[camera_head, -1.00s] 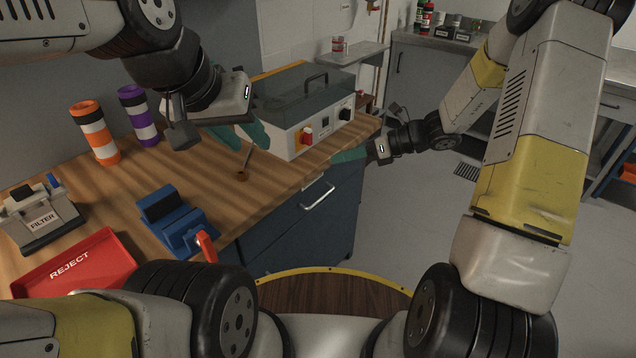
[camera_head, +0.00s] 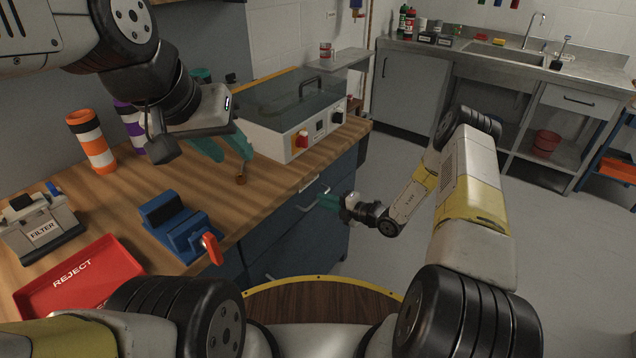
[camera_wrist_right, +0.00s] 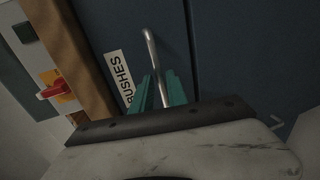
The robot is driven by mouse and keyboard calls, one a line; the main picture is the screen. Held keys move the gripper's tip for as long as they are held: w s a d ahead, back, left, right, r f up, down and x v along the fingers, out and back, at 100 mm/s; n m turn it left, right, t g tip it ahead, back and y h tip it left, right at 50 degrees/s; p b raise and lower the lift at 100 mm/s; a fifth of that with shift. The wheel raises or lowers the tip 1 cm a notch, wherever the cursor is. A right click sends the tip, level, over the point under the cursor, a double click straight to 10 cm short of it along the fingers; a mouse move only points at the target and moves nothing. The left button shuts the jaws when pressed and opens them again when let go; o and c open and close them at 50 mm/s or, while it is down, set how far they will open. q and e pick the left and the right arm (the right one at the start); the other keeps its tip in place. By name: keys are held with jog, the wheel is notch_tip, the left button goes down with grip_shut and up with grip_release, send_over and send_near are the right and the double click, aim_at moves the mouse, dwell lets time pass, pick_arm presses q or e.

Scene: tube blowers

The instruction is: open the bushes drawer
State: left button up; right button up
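The bushes drawer (camera_wrist_right: 120,40) has a dark blue front with a white label reading BUSHES (camera_wrist_right: 119,77). It looks shut, flush with the cabinet. Its silver bar handle (camera_wrist_right: 150,45) runs between the teal fingers of my right gripper (camera_wrist_right: 159,75) in the right wrist view. The fingers are apart, with small gaps seen beside the bar. In the head view my right gripper (camera_head: 324,202) is at the cabinet front, by the handle (camera_head: 312,195). My left gripper (camera_head: 235,156) is open and empty above the wooden worktop.
A white machine with a dark lid (camera_head: 293,113), a blue fixture (camera_head: 180,228), a red REJECT tray (camera_head: 78,275) and a filter box (camera_head: 38,225) are on the worktop. Floor right of the cabinet is clear.

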jog(key=shift+x, duration=1.55)
grip_shut()
